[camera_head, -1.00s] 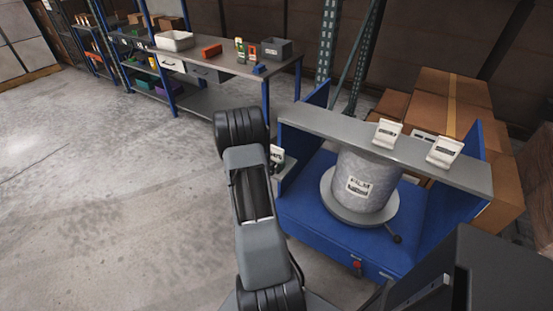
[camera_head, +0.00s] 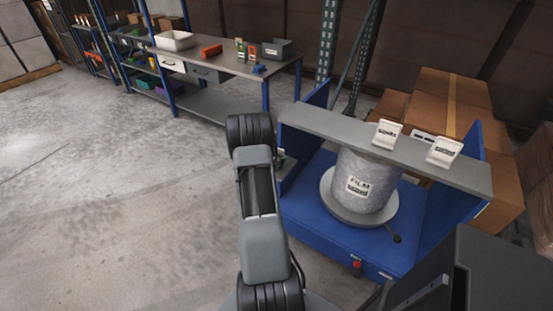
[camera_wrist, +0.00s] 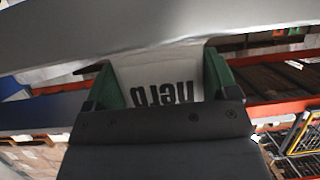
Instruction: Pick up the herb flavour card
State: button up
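In the wrist view, a white card (camera_wrist: 160,72) with dark lettering that looks like an upside-down "herb" sits between the two green fingers of my gripper (camera_wrist: 163,80). The fingers meet its two side edges, so my gripper appears shut on it. The card's lower part is hidden by the gripper body. In the head view, my arm hides most of my gripper; only a small pale bit shows beside the arm. Two other white cards, a left one (camera_head: 387,134) and a right one (camera_head: 443,152), stand on the grey bar (camera_head: 335,126); their lettering is too small to read.
A wrapped film roll (camera_head: 365,180) stands on a round plate on the blue weigher base (camera_head: 310,215), under the bar. Cardboard boxes (camera_head: 440,100) are stacked behind. The floor (camera_head: 100,200) at left is clear.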

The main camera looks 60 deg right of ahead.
jog(key=c, duration=0.4)
jog(key=shift+r, duration=0.1)
